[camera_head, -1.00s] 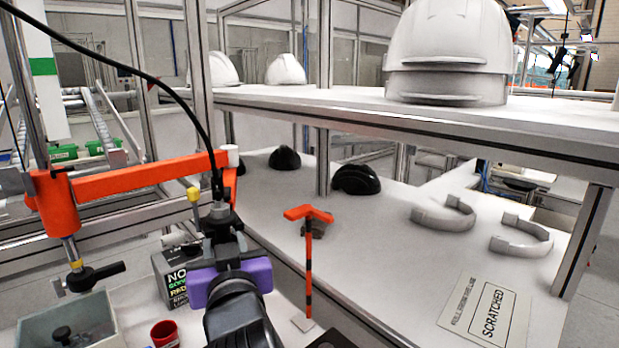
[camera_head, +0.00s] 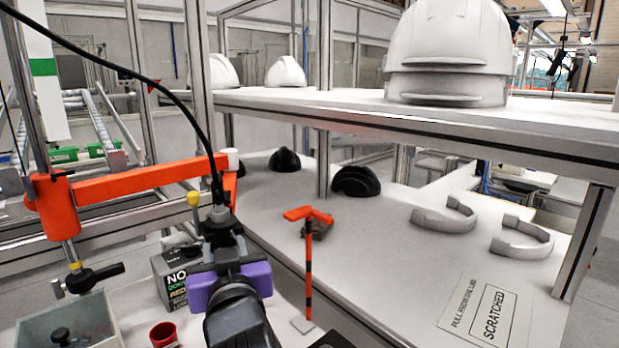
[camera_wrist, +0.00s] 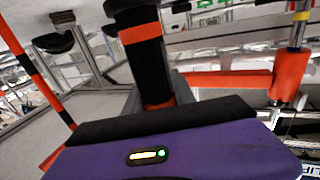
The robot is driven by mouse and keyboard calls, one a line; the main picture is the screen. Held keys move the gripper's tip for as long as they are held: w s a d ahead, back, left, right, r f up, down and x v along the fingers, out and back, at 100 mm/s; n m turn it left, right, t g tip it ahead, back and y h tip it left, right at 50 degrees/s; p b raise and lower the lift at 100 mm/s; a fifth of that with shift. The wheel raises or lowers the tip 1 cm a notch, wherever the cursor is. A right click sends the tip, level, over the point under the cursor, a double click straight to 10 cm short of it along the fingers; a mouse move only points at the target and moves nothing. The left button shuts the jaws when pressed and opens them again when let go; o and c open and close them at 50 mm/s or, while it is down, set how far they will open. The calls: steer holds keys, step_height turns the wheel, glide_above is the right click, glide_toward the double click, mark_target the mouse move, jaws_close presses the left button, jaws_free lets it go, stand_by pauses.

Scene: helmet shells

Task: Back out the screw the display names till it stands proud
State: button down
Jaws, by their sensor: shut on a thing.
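My gripper (camera_head: 224,258), with a purple body, is shut on a black upright tool that has a cable rising from its top.
An orange jointed arm (camera_head: 130,180) with a black-handled clamp spans the left. A grey bin (camera_head: 108,318) and red cup (camera_head: 163,334) stand at front left. A striped orange-black post (camera_head: 308,270) stands close right. The white shelf (camera_head: 390,265) has free room.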

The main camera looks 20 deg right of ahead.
steer(key=shift+f, duration=0.85)
stand_by(1.8)
steer(key=shift+r, duration=0.15)
steer(key=shift+r+p, duration=2.3)
steer(key=shift+r, duration=0.85)
